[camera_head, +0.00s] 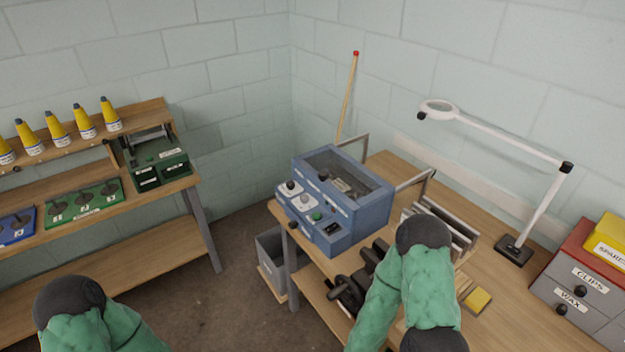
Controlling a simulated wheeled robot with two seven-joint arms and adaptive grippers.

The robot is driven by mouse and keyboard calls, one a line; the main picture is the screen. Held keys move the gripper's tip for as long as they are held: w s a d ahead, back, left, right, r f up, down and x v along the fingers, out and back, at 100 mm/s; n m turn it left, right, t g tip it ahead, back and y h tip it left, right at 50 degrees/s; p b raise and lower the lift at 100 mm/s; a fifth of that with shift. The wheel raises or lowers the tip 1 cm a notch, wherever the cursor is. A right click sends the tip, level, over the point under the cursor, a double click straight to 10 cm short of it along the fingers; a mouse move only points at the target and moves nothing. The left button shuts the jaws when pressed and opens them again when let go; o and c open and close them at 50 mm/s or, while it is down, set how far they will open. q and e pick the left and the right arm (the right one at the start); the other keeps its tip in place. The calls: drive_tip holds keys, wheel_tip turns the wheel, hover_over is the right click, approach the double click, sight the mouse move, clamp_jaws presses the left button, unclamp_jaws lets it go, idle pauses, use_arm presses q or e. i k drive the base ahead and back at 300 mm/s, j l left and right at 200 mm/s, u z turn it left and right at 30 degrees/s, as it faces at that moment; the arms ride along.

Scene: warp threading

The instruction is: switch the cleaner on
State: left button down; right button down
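The cleaner appears to be the blue box-shaped machine (347,226) with a clear lid, standing on the wooden bench by the back corner. Its sloped front panel has pale plates with dark knobs (291,187), a green button (316,216) and a small dark display (333,229). The lid looks closed. A dark jointed shape, apparently my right gripper (350,284), is at the bench front, below and right of the panel and apart from the button. My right arm partly covers it, so its fingers are unclear. My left arm shows at lower left; its gripper is out of view.
A grey bin (270,254) stands below the cleaner. Metal rails (449,222) lie right of it. A magnifier lamp (513,248), a yellow block (477,300) and labelled drawers (578,289) are further right.

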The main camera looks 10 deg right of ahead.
sight(333, 227)
drive_tip(key=i+u, duration=0.1)
drive_tip(key=u, duration=0.7)
drive_tip(key=i+u, duration=0.15)
drive_tip(key=u, duration=0.65)
drive_tip(key=i+l+u, duration=0.1)
drive_tip(key=u, duration=0.3)
drive_tip(key=l+z, duration=0.15)
drive_tip(key=z, duration=0.2)
drive_tip(key=i+l+z, duration=0.1)
drive_tip(key=z, duration=0.3)
drive_tip(key=i, duration=0.05)
